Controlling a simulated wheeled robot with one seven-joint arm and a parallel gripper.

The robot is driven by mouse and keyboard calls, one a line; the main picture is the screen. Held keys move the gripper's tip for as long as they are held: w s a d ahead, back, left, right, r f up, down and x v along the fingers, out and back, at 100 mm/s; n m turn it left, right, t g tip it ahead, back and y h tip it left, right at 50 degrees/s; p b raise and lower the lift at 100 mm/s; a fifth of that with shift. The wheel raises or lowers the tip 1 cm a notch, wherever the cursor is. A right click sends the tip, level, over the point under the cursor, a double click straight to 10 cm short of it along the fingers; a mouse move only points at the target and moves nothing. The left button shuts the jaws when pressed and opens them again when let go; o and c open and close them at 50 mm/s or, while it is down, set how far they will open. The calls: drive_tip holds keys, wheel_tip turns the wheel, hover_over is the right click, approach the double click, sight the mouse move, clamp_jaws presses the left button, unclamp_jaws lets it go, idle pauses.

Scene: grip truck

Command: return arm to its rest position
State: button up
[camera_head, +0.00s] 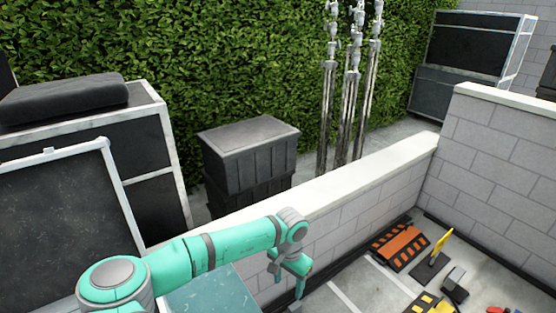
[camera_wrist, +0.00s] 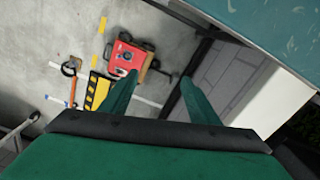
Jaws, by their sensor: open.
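My teal arm (camera_head: 225,245) reaches from the lower left toward the middle of the head view. My gripper (camera_head: 286,283) hangs from its end, pointing down, in front of the low wall. In the wrist view my gripper (camera_wrist: 160,95) shows two green fingers spread apart with nothing between them. The fingers overlap a red machine on the ground beyond in the picture, but I see no contact.
A block wall (camera_head: 350,205) with a white top runs behind my gripper. A teal surface (camera_head: 212,295) lies below the arm. An orange ramp (camera_head: 400,245) and a yellow-topped stand (camera_head: 432,262) are at right. In the wrist view a red machine (camera_wrist: 125,58) stands on concrete.

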drive_tip(key=w+d+f+n, duration=0.2)
drive_tip(key=w+d+n, duration=0.1)
drive_tip(key=w+n, duration=0.2)
drive_tip(key=shift+w+f+n, duration=0.4)
drive_tip(key=shift+n, duration=0.4)
drive_tip(key=shift+d, duration=0.15)
